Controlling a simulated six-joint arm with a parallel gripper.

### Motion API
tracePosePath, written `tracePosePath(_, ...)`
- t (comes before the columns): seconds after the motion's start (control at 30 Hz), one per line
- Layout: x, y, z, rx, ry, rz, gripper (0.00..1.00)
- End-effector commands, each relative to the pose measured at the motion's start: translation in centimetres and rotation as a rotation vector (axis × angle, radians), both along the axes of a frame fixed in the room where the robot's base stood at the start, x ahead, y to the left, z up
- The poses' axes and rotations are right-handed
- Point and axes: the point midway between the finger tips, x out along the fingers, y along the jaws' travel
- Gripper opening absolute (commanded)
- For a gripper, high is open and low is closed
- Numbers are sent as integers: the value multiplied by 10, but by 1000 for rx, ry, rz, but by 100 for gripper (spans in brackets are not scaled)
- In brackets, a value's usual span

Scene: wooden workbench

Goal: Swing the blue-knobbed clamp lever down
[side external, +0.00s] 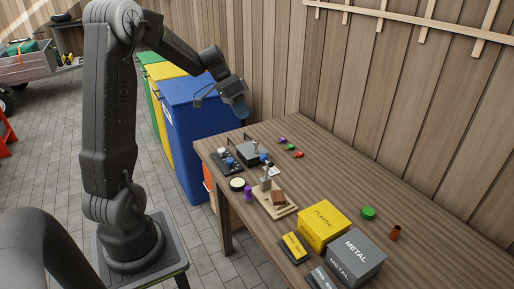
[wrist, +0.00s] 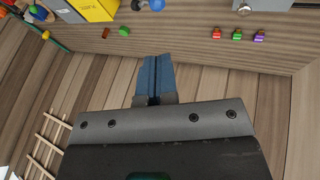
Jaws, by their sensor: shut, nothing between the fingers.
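The clamp stands on a light wooden base (side external: 289,211) on the bench in the side view. Its lever (side external: 267,172) looks upright, with a blue knob (side external: 264,158) that appears to be at its top. A brown block (side external: 279,199) lies on the base beside the clamp. In the wrist view a blue knob (wrist: 156,4) shows at the top edge, with the clamp mostly out of frame. My gripper (side external: 238,108) is high above the bench's far left end, well clear of the clamp. Its blue fingers (wrist: 155,58) are shut and empty.
A yellow PLASTIC box (side external: 323,226) and a grey METAL box (side external: 355,258) stand right of the clamp. A grey metal box (side external: 248,152) stands behind it. A purple object (side external: 248,193) is close left of the base. Small coloured pieces (side external: 291,147) lie near the wall.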

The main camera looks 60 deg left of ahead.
Motion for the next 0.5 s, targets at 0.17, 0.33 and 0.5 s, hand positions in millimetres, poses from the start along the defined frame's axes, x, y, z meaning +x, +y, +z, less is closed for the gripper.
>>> tracePosePath(0.17,-1,42,-23,-46,-45,3,0)
tracePosePath(0.33,2,46,-32,-54,-57,-3,0)
tracePosePath(0.5,10,34,-53,-55,-54,-4,0)
